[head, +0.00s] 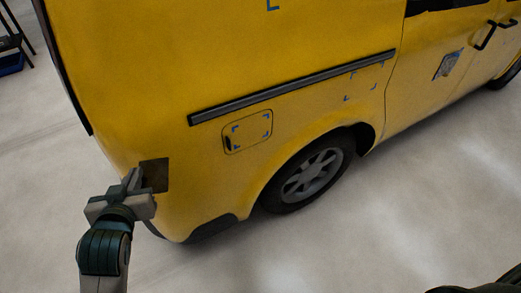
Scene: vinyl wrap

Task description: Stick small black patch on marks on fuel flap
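The fuel flap (262,118) is a rounded rectangular outline on the side of the yellow van, with blue corner marks on it and a small dark slot at its left. My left gripper (136,181) is at the lower left, in front of the van's rear corner. It appears shut on the small black patch (155,175), a dark, flat square that sticks out to the right of the fingers. The patch is apart from the flap, to its lower left in the picture. My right gripper is not in view.
The yellow van (130,60) fills the upper middle. A dark trim strip (290,88) runs above the flap, and the rear wheel (312,175) is to its lower right. More blue marks (365,81) and a grey patch (447,65) are further right.

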